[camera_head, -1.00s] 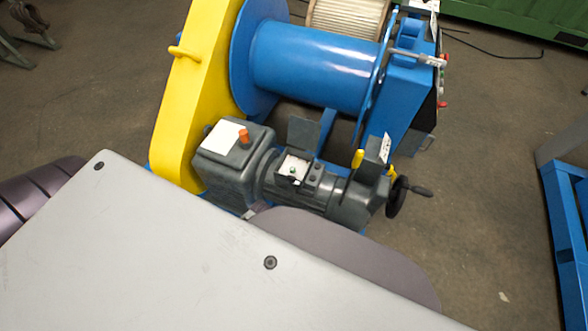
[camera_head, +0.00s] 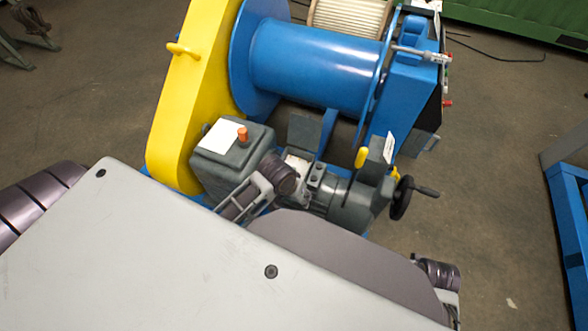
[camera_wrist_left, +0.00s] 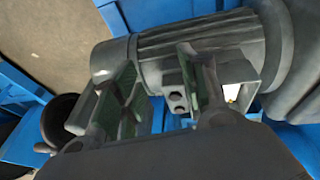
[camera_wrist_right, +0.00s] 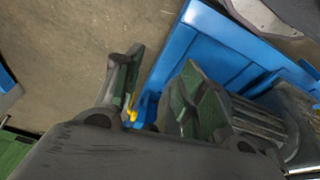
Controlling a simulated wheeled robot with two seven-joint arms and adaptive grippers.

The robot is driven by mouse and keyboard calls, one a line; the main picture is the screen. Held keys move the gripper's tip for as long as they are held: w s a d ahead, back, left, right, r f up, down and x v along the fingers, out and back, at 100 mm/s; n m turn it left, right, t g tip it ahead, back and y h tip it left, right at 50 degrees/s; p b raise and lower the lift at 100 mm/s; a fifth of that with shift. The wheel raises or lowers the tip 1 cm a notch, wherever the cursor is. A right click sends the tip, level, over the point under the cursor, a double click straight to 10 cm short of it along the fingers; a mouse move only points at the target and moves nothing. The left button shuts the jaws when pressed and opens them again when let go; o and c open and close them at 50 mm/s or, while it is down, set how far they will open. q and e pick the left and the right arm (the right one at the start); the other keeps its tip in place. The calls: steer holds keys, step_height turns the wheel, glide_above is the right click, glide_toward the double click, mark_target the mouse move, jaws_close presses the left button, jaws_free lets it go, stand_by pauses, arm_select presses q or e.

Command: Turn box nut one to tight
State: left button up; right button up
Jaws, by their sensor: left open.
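The grey motor (camera_head: 350,200) sits below the blue drum, with its pale open terminal box (camera_head: 299,163) on top, partly covered by my left arm's dark wrist parts. The box's nuts are hidden or too small to tell apart, so I cannot single out box nut one. In the left wrist view my left gripper (camera_wrist_left: 158,66) is open and empty, its fingers in front of the ribbed motor (camera_wrist_left: 205,52) and beside two dark round fittings (camera_wrist_left: 177,99). My right gripper (camera_wrist_right: 164,65) is open and empty, near the machine's blue frame.
The grey gearbox (camera_head: 230,165) with an orange plug (camera_head: 242,134) and the yellow guard (camera_head: 185,110) stand left of the motor. A black handwheel (camera_head: 402,197) juts out right. A blue frame (camera_head: 570,215) stands farther right, with clear floor between.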

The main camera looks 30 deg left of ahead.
arm_select(q)
steer(key=w+d+r+n+g, duration=0.1)
steer(key=w+d+r+n, duration=0.2)
steer(key=w+n, duration=0.2)
steer(key=w+a+r+n+g+y, duration=0.1)
steer(key=w+a+r+n+g, duration=0.1)
steer(key=w+a+n, duration=0.7)
steer(key=a+n+b, duration=0.1)
steer(key=a+n, duration=0.1)
steer(key=n, duration=0.1)
steer(key=shift+w+a+r+n+y, duration=0.3)
steer(key=shift+a+r, duration=0.05)
steer(key=shift+a, duration=0.05)
arm_select(e)
steer(key=s+f, duration=0.3)
steer(key=f, duration=1)
steer(key=s+d+f, duration=0.1)
steer(key=s+f, duration=0.3)
steer(key=f, duration=0.9)
steer(key=shift+s+g, duration=0.25)
steer(key=shift+g, duration=0.15)
arm_select(q)
steer(key=shift+f, duration=0.2)
